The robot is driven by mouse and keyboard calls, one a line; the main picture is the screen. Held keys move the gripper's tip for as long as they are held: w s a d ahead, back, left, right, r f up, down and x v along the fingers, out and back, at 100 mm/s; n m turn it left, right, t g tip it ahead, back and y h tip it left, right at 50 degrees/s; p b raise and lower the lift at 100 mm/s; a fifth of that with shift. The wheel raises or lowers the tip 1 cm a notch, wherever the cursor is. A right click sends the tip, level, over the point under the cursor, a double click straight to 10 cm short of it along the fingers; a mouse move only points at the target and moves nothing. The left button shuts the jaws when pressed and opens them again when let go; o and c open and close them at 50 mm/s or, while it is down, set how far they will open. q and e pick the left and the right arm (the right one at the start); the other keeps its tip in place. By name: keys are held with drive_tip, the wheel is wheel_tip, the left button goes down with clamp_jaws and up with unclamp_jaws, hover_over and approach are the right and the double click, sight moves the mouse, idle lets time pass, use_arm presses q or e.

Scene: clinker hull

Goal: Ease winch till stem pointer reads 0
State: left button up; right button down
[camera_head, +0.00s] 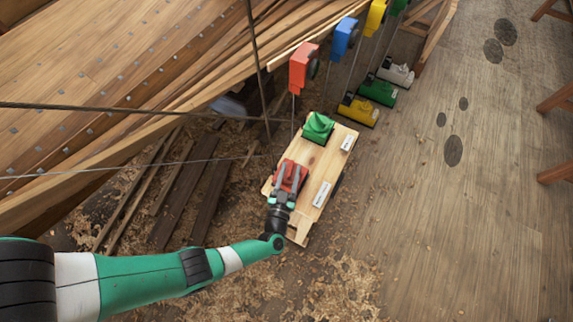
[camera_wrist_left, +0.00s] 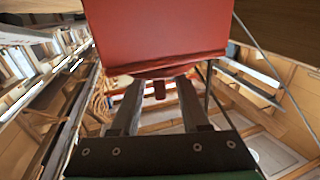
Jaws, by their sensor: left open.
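A wooden board (camera_head: 326,170) on the floor carries a red device (camera_head: 292,172) and a green device (camera_head: 318,127), with two white labels too small to read. I cannot tell which device is the winch, and I cannot make out a stem pointer. My left gripper (camera_head: 283,193) is at the near end of the red device. In the left wrist view the gripper (camera_wrist_left: 158,95) is open, and a large red body (camera_wrist_left: 155,35) fills the top. My right gripper is out of view.
The planked hull (camera_head: 100,75) fills the upper left, with dark lines crossing in front. Red (camera_head: 303,66), blue (camera_head: 345,36) and yellow (camera_head: 376,16) blocks hang along it. Yellow (camera_head: 358,109), green (camera_head: 378,90) and white (camera_head: 396,71) devices stand behind the board. The right floor is mostly clear.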

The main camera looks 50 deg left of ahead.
use_arm(q)
drive_tip(key=p+v, duration=0.2)
drive_tip(key=v, duration=0.8)
drive_tip(key=shift+s+d, duration=0.2)
drive_tip(key=shift+s, duration=0.05)
